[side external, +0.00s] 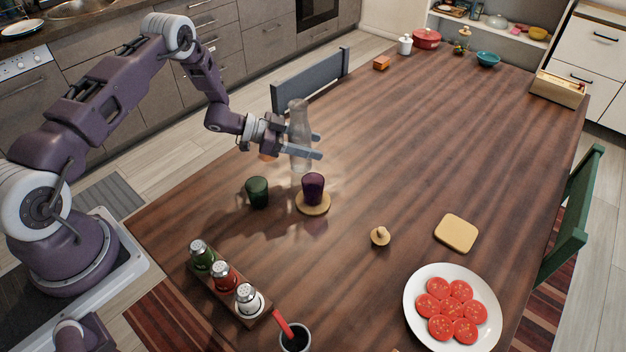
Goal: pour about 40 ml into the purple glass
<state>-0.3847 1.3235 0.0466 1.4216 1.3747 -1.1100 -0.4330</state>
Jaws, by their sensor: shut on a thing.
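The purple glass (313,188) stands upright on a round wooden coaster (313,208) on the table. My gripper (318,145) is shut on a clear glass carafe (300,120), with the fingers around its body. The carafe looks roughly upright, behind and slightly left of the purple glass in the side view. Its lower end is close to the purple glass; I cannot tell whether it hangs above the table or stands on it. I cannot make out the liquid level inside it or inside the purple glass.
A dark green glass (257,192) stands just left of the purple glass. A shaker rack (232,290), a black cup (295,339), a wooden stopper (380,236), a yellow board (457,233) and a tomato plate (410,310) are nearer the front. The table's middle right is clear.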

